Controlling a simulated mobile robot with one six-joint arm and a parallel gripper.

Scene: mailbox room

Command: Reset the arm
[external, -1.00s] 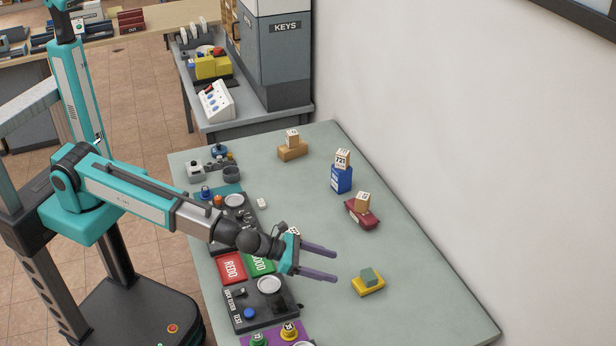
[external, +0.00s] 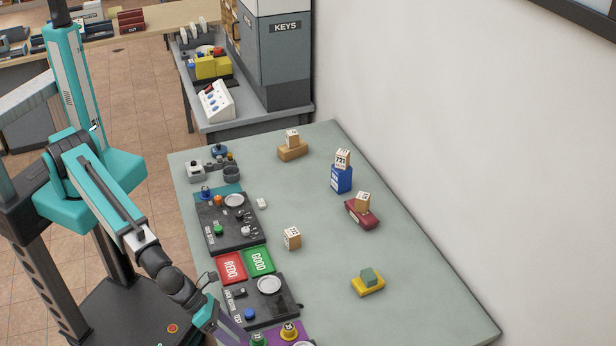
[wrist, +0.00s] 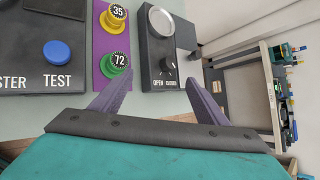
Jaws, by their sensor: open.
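My gripper (external: 232,330) is at the near left edge of the table (external: 330,240), beside the purple panel. In the wrist view my gripper (wrist: 158,95) shows two purple fingers spread apart with nothing between them. Beyond the fingers are a green button marked 72 (wrist: 115,64), a yellow button marked 35 (wrist: 113,18), a dark OPEN/CLOSED panel (wrist: 158,50) and a blue TEST button (wrist: 57,52).
On the table stand a numbered cube (external: 292,238), a blue block (external: 341,180), a dark red car (external: 361,214), a yellow block (external: 367,286) and a wooden block (external: 292,152). Red REDO (external: 231,267) and green GOOD (external: 258,261) pads lie left.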

